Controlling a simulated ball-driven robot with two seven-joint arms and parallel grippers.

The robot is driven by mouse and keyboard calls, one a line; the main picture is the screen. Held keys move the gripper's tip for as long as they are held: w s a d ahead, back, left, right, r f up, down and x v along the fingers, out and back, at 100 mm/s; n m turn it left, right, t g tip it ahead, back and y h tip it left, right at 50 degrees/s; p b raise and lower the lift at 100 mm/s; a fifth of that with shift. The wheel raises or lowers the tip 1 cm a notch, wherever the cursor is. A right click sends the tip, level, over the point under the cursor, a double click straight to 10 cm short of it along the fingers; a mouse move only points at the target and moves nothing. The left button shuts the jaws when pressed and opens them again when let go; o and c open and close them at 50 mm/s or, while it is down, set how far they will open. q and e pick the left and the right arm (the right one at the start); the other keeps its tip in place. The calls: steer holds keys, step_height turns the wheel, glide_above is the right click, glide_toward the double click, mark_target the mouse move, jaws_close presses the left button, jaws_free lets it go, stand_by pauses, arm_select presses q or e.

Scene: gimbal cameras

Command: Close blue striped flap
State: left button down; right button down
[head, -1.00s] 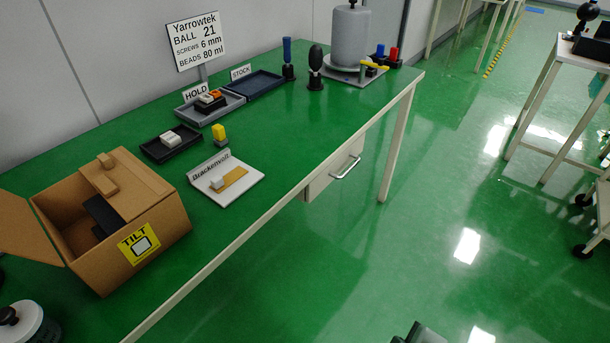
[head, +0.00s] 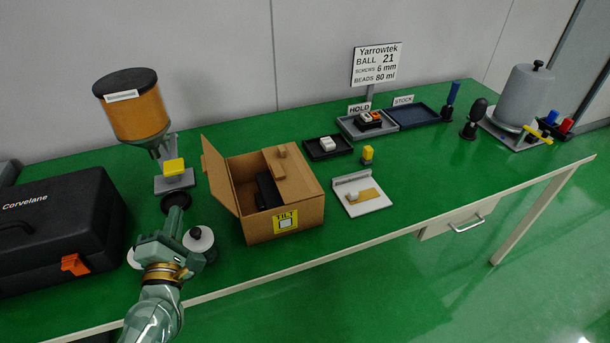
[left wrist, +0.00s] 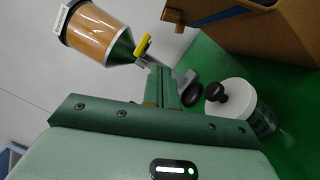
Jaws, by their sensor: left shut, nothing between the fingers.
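The cardboard box (head: 257,219) with the yellow TILT label stands open on the bench in the head view. Its left flap (head: 219,176) stands up and leans outward; a panel with a small block (head: 281,151) covers its right part. I cannot make out blue stripes on a flap in the head view. In the left wrist view, a blue strip (left wrist: 222,14) shows on the box part at the top right. My left gripper (head: 174,214) is shut and empty, left of the box and apart from it; it also shows in the left wrist view (left wrist: 163,82). My right gripper is out of view.
A white jar with a black knob (head: 199,241) stands between my left gripper and the box. An orange hopper (head: 138,115) is behind the gripper, and a black Corvelane case (head: 60,222) is at left. A white Brackenmoll board (head: 361,202) lies right of the box.

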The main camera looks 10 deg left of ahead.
mark_target(214, 176)
arm_select(q)
steer(key=shift+a+f+n+y, duration=0.15)
steer(key=shift+a+n+y, duration=0.15)
steer(key=shift+n, duration=0.1)
steer(key=shift+w, duration=0.25)
steer(key=w+r, duration=0.2)
steer(key=w, duration=0.8)
steer(key=shift+w+r, duration=0.25)
steer(key=shift+w, duration=0.15)
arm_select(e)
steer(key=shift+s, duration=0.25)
